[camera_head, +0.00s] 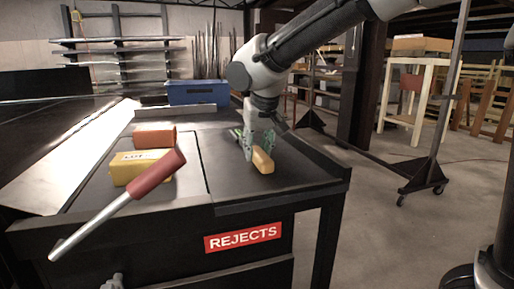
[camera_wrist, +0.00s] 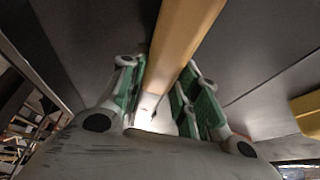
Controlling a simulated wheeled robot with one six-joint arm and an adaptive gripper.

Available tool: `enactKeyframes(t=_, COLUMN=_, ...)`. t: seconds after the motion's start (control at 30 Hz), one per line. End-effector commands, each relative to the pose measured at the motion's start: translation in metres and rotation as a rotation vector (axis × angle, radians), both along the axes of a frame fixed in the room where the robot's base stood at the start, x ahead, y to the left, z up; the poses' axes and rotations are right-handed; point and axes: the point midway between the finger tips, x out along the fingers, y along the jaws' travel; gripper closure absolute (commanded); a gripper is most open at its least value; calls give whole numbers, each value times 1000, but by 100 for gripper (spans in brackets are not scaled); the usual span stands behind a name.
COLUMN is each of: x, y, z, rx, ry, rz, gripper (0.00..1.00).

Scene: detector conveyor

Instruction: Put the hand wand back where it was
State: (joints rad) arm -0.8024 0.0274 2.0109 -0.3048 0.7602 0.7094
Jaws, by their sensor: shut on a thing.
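In the wrist view the wand (camera_wrist: 187,32) runs between the two fingers of my gripper (camera_wrist: 160,80) and out past the top edge. I cannot tell whether the wand touches the table. The part between the fingers is partly hidden.
A yellow block (camera_head: 128,172) and an orange block (camera_head: 154,135) sit to the left. A blue box (camera_head: 198,93) stands behind. A red REJECTS sign (camera_head: 243,237) marks the front.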

Motion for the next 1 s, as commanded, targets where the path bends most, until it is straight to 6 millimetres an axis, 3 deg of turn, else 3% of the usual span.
enactKeyframes(t=0.07, x=0, y=0, z=-2, rx=0, ry=-1, rz=0, gripper=100)
enactKeyframes(t=0.1, x=0, y=0, z=-3, rx=0, ry=0, rz=0, gripper=66)
enactKeyframes(t=0.2, x=0, y=0, z=-2, rx=0, ry=0, rz=0, gripper=48)
enactKeyframes(t=0.63, x=-2, y=0, z=5, rx=1, ry=-1, rz=0, gripper=47)
enactKeyframes(t=1.0, x=-32, y=-8, z=77, rx=3, ry=-3, rz=1, gripper=47)
